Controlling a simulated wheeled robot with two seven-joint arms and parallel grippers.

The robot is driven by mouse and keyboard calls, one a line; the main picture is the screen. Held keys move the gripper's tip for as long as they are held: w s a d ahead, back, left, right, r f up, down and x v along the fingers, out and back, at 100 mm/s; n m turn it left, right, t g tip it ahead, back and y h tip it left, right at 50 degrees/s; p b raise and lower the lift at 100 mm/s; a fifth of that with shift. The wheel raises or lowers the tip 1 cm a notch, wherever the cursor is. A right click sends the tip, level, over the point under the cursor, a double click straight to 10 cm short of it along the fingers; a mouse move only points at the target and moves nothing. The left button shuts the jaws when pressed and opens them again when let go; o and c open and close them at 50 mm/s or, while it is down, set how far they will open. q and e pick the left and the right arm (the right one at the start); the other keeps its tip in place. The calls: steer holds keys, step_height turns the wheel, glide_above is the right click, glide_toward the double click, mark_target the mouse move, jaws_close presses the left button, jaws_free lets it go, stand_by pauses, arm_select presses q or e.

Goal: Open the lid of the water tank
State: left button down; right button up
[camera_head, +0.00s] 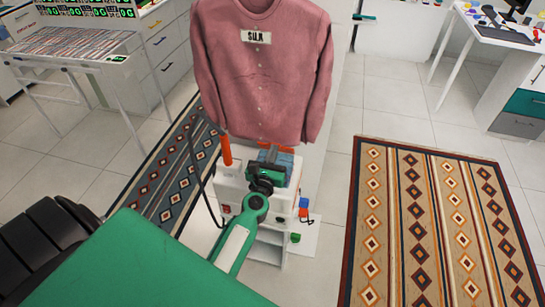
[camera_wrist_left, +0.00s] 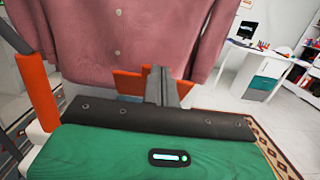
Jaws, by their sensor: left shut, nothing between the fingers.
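A white steamer unit (camera_head: 229,186) stands on the floor below the hanging shirt, with an orange pole (camera_head: 227,150) at its left. A blue block (camera_head: 285,161), perhaps the water tank, sits at its top back. An orange piece (camera_head: 277,149) shows behind it, and orange also shows behind my fingers in the left wrist view (camera_wrist_left: 127,82). My left gripper (camera_head: 271,154) is over the top of the unit, in front of the blue block. Its fingers (camera_wrist_left: 161,76) are together and empty. The gripper hides much of the tank and its lid; contact cannot be told. My right gripper is out of view.
A pink shirt (camera_head: 262,70) hangs just behind the unit, close to my left gripper. Patterned rugs lie at the left (camera_head: 172,180) and right (camera_head: 430,220). A white desk (camera_head: 500,35) stands at the back right. A drying rack (camera_head: 75,45) stands at the left.

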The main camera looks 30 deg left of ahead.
arm_select(q)
steer(key=w+r, duration=0.1)
steer(key=w, duration=0.1)
steer(key=w+a+r+p, duration=0.1)
steer(key=w, duration=0.1)
steer(key=shift+a+r, duration=0.1)
steer(key=shift+r, duration=0.3)
steer(key=shift+x, duration=1.25)
stand_by(0.4)
